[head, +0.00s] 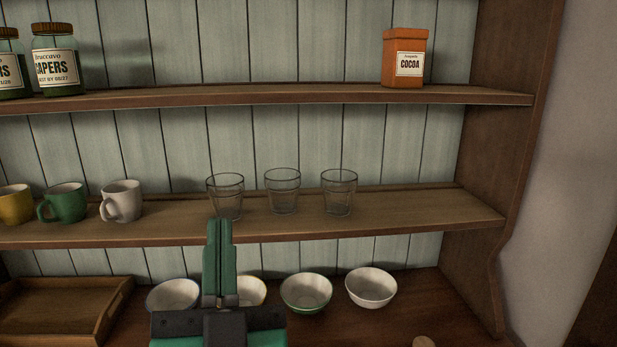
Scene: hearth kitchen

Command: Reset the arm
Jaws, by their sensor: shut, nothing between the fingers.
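My gripper (220,226) is in the lower middle of the head view, with its green fingers pointing up. The fingers are shut together with nothing between them. The fingertips overlap the front edge of the middle shelf (400,217) in the picture, just below the leftmost glass (225,192). I cannot tell how far the fingertips are from that glass. The gripper body hides part of the counter and part of a bowl (252,291) behind it.
Two more glasses, a white mug (122,201), a green mug (64,203) and a yellow mug (14,204) stand on the middle shelf. Several bowls and a wooden tray (108,318) sit below. Capers jars (57,60) and a cocoa box (405,58) stand on the upper shelf (280,97).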

